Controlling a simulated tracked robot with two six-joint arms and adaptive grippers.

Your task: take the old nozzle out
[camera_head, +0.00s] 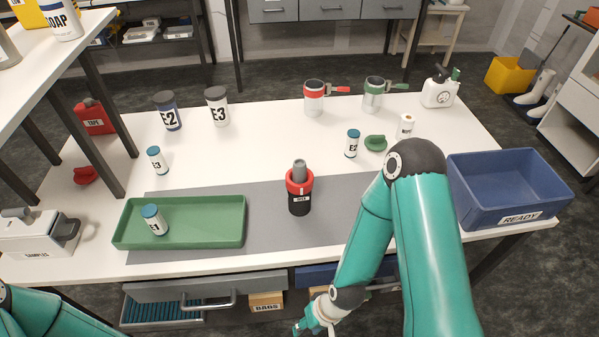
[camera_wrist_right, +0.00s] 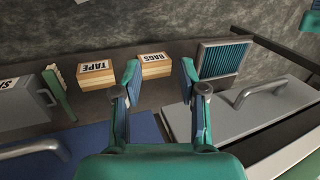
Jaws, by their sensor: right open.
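A black upright body with a red collar (camera_head: 299,199) stands on the grey mat. A grey nozzle-like piece (camera_head: 299,169) sticks up from its top; I cannot tell whether this is the old nozzle. My right gripper (camera_head: 318,322) is low at the bench's front edge, below and to the right of that body, and well apart from it. In the right wrist view the gripper (camera_wrist_right: 159,72) is open and empty, its fingers spread over the area under the bench. Of my left arm only a link shows at the lower left; its gripper is out of view.
A green tray (camera_head: 187,243) holds bottle E1 (camera_head: 155,221). A blue READY bin (camera_head: 508,219) stands at right. Below the bench are a grey drawer front (camera_wrist_right: 262,120), a ribbed filter (camera_wrist_right: 222,58), a BAGS box (camera_wrist_right: 157,68) and a TAPE box (camera_wrist_right: 97,74).

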